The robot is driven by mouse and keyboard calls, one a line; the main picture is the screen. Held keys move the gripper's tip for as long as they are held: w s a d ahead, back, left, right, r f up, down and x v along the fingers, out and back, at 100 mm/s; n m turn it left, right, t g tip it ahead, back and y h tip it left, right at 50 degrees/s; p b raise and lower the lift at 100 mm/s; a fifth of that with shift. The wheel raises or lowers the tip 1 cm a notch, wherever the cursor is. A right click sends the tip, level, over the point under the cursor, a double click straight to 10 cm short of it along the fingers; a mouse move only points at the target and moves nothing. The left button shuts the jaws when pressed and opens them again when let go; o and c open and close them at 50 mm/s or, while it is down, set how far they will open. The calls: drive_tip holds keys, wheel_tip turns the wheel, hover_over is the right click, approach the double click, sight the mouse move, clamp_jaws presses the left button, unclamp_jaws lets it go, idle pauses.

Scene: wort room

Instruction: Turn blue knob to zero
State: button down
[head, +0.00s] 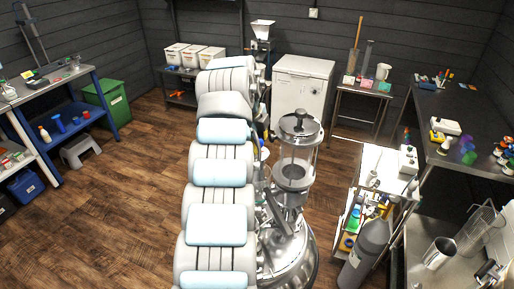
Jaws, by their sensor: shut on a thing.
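I cannot make out the blue knob in the head view. My own arm fills the middle of the picture and covers what lies behind it. My gripper does not show clearly; the far end of the arm hides it, so I cannot see its fingers or what is between them. Small dark, yellow and blue parts show along the arm's right edge, too small and covered to name.
A steel vessel with a glass column (293,160) stands right of my arm. A white cabinet (302,92) stands behind it. A grey gas cylinder (367,250) and a dark bench (425,105) are at right.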

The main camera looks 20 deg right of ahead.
drive_tip(key=shift+a+f+n+b, duration=0.1)
drive_tip(key=shift+n+b, duration=0.3)
drive_tip(key=shift+n, duration=0.2)
drive_tip(key=c, duration=0.6)
unclamp_jaws()
drive_tip(key=shift+c, duration=0.2)
drive_tip(key=v, duration=1.2)
drive_tip(key=shift+s, duration=0.2)
